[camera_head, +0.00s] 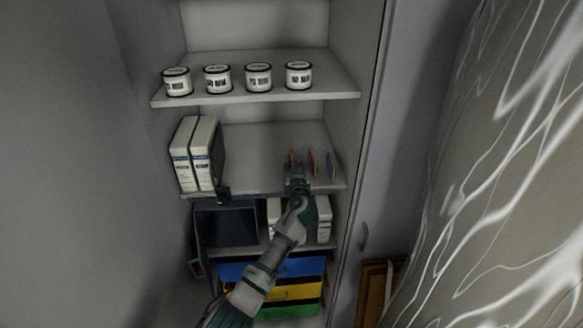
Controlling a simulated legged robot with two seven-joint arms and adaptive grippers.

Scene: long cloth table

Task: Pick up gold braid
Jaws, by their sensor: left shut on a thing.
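Several thin upright items stand on the right of the cabinet's middle shelf (250,150). The leftmost is a small gold-yellow one, taken as the gold braid (291,156). My left gripper (295,164) reaches up to it from below and is shut on it. The fingers hide its lower part, so I cannot tell whether it still touches the shelf. Just to the right stand an orange-red item (312,163) and a blue one (330,165). My right gripper is not in view.
Several white tins (258,78) line the shelf above. Two white binders (197,153) stand at the middle shelf's left, with bare shelf between them and my gripper. Below are a dark bin (225,228), white boxes (324,217) and coloured drawers (290,293). A cabinet wall rises close on the right.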

